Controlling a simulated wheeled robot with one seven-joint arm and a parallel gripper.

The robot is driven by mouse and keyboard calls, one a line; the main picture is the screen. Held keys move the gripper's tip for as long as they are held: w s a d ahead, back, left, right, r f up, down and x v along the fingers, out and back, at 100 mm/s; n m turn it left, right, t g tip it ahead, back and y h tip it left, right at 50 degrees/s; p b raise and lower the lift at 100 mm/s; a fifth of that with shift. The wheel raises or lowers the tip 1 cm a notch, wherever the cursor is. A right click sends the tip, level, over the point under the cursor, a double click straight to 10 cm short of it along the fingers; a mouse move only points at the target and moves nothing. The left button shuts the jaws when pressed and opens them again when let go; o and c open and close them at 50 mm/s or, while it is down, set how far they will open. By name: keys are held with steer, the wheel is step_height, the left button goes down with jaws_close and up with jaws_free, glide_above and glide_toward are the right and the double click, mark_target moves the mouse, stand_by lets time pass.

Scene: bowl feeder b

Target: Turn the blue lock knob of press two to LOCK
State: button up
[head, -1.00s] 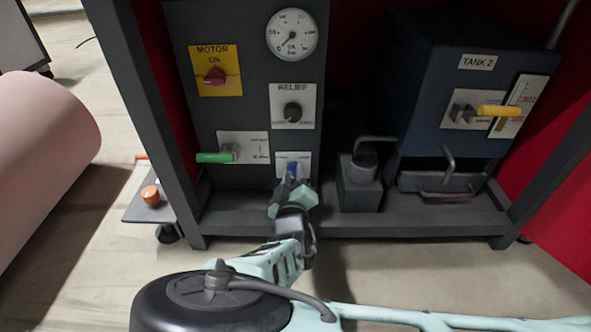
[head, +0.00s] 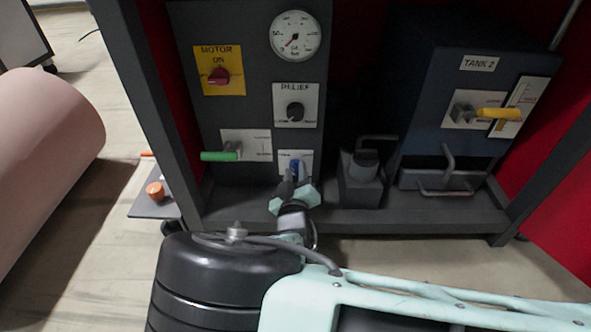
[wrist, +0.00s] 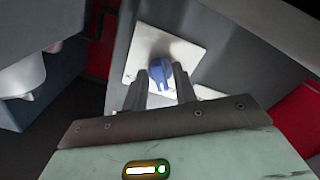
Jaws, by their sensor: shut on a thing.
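The blue lock knob (head: 295,168) sits on a small white plate (head: 284,157) low on the dark press panel, below the relief dial. In the wrist view the knob (wrist: 161,72) shows between my two fingers, on its pale plate (wrist: 140,42). My gripper (head: 294,178) is at the knob, with its fingers on either side, and it is shut on the knob. In the wrist view my gripper's fingers (wrist: 160,88) reach up to the plate. The plate's lettering is too small or hidden to read, so the knob's setting cannot be told.
Above are the relief knob (head: 295,112), the gauge (head: 296,36) and the red motor switch (head: 219,76). A green handle (head: 219,156) juts out at left. A dark pump (head: 362,175) stands close at right, beside tank 2 (head: 480,75) with its yellow lever (head: 498,113).

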steer(key=m+p, duration=0.4)
steer(key=shift+d+r+m, duration=0.1)
steer(key=shift+r+m, duration=0.1)
steer(key=shift+m, duration=0.1)
steer(key=m+p, duration=0.2)
steer(key=m, duration=0.1)
steer(key=shift+m+p, duration=0.35)
steer(key=shift+m, duration=0.05)
steer(key=m+p, duration=0.3)
steer(key=m, duration=0.2)
steer(key=shift+f, duration=0.1)
steer(key=shift+m+p, duration=0.85)
steer(key=shift+m, duration=0.35)
steer(key=shift+f, duration=0.15)
steer(key=o, duration=0.6)
steer(key=shift+o, duration=0.2)
steer(key=shift+a, duration=0.2)
